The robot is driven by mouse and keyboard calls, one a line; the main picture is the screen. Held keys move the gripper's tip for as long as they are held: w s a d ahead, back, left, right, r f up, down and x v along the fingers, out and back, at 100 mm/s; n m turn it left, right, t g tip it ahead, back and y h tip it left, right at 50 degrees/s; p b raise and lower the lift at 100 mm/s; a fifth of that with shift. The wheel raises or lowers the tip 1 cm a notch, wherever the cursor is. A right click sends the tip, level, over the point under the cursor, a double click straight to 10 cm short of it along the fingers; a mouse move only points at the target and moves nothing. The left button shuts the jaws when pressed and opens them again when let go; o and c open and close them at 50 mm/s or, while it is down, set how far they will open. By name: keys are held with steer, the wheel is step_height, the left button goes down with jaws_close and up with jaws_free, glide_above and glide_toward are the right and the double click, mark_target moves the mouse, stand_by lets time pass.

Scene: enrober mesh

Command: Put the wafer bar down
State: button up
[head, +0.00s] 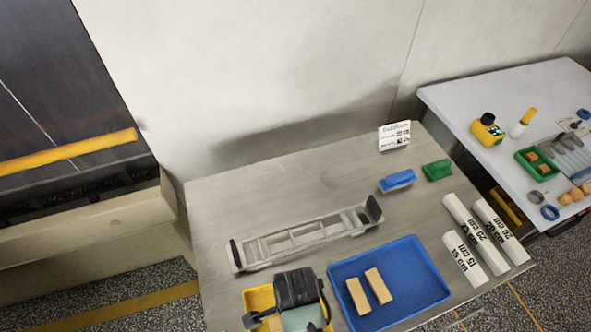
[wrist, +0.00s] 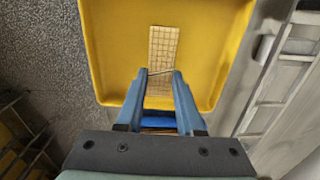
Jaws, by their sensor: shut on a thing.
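My gripper (wrist: 162,76) is shut on a wafer bar (wrist: 158,92), which shows tan between the blue fingers in the wrist view. A tan, grid-patterned wafer surface (wrist: 164,46) reaches beyond the fingertips over the yellow tray (wrist: 104,50); I cannot tell whether it is the same bar or another lying in the tray. The yellow tray also shows in the head view (head: 256,298), at the table's front left, partly hidden under my gripper. Whether the held bar touches the tray floor is unclear. Two more wafer bars (head: 358,296) lie in the blue tray (head: 420,276) to the right.
A grey metal frame (head: 300,237) lies behind the trays. White length-marked blocks (head: 463,258) are to the right. A blue item (head: 398,180), a green item (head: 438,170) and a sign card (head: 394,135) stand at the back. A second table (head: 460,95) stands further right.

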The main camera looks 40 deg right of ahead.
steer(key=shift+f, duration=1.25)
steer(key=shift+f, duration=0.2)
steer(key=o, duration=1)
steer(key=shift+r, duration=0.1)
